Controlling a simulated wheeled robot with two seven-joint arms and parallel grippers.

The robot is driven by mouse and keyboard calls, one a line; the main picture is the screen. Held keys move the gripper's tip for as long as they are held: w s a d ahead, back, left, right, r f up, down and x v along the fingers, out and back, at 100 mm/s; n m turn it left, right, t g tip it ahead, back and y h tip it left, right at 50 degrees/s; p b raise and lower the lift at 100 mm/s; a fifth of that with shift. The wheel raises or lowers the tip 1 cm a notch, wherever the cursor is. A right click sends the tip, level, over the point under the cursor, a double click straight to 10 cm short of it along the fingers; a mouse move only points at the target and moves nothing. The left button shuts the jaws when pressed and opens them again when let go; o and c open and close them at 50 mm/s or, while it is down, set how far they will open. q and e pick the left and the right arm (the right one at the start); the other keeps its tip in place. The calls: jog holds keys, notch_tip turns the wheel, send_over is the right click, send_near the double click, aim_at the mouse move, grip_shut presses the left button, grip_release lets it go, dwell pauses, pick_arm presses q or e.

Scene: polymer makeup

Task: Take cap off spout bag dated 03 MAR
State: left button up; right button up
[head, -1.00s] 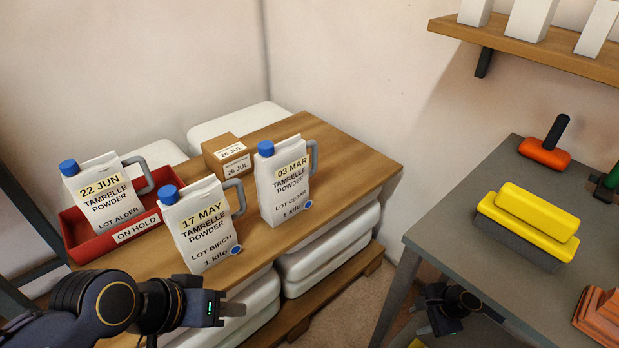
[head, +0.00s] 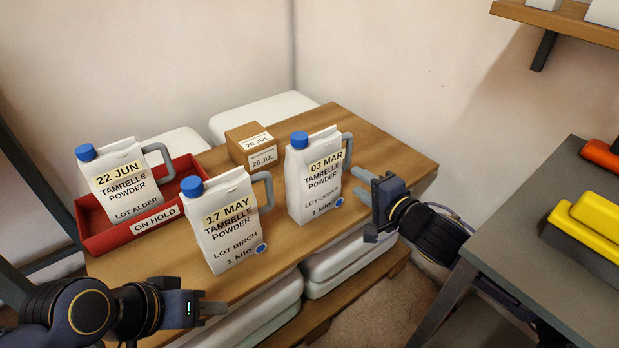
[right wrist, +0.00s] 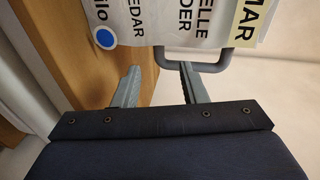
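The spout bag dated 03 MAR (head: 315,190) stands upright on the wooden table, with a blue cap (head: 299,140) at its top left and a grey handle (head: 347,150) on its right. In the right wrist view the bag's label (right wrist: 180,20) and handle (right wrist: 222,62) show, but its cap does not. My right gripper (head: 364,205) is just right of the bag, below the handle. It is open with nothing between its fingers in the right wrist view (right wrist: 160,68). My left gripper (head: 205,306) is low at the table's front left, away from the bags; its finger gap is unclear.
A 17 MAY bag (head: 225,225) stands left of the 03 MAR bag. A 22 JUN bag (head: 120,185) stands in the red ON HOLD tray (head: 100,242). A cardboard box (head: 243,143) is behind. A grey table (head: 510,225) bears a yellow block (head: 588,225) at right.

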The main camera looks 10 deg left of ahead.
jog(key=b+x, duration=0.2)
jog(key=x, duration=0.6)
jog(key=shift+w, duration=0.15)
grip_shut()
